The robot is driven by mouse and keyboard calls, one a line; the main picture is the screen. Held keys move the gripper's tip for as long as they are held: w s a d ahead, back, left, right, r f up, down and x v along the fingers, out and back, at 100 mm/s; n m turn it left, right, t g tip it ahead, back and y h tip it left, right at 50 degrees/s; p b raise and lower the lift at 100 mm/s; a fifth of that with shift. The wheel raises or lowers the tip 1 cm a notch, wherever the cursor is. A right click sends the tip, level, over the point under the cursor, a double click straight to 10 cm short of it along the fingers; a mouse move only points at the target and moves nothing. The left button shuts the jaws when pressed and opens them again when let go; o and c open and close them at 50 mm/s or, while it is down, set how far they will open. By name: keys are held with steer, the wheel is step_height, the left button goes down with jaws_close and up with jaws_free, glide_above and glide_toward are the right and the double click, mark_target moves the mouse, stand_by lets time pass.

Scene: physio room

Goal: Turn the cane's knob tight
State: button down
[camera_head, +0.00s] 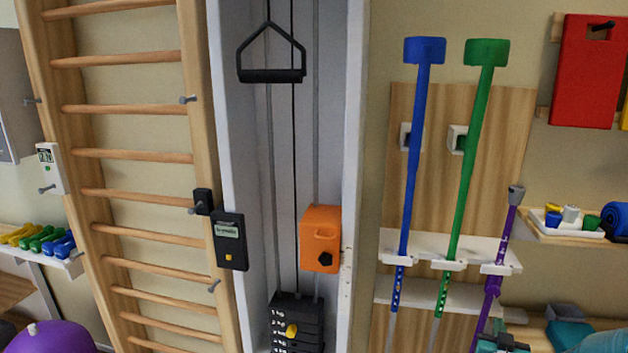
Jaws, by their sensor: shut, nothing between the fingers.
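A purple cane (505,240) with a grey top leans in the white rack at the right. A thicker purple collar, perhaps with its knob (493,285), sits on the shaft below the rack. A blue cane (412,165) and a green cane (472,165) stand in the rack to its left, with rows of holes low on their shafts. The lower ends of the canes are cut off by the picture edge. No fingers of my gripper can be made out. A small teal and black piece shows before the purple cane's foot; I cannot tell what it is.
Wooden wall bars (125,155) stand further left. A shelf (565,237) with small coloured items is right of the purple cane. Teal items fill the lower right.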

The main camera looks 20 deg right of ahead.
mark_target(494, 292)
steer(key=x, duration=0.7)
steer(key=shift+r, duration=0.15)
steer(key=shift+a, duration=0.1)
stand_by(0.3)
steer(key=shift+a+r, duration=0.1)
steer(key=shift+r, duration=0.2)
stand_by(0.4)
steer(key=shift+w+a, duration=0.4)
steer(key=shift+w, duration=0.05)
steer(key=shift+w+a+r, duration=0.1)
steer(key=shift+w+a, duration=0.25)
stand_by(0.7)
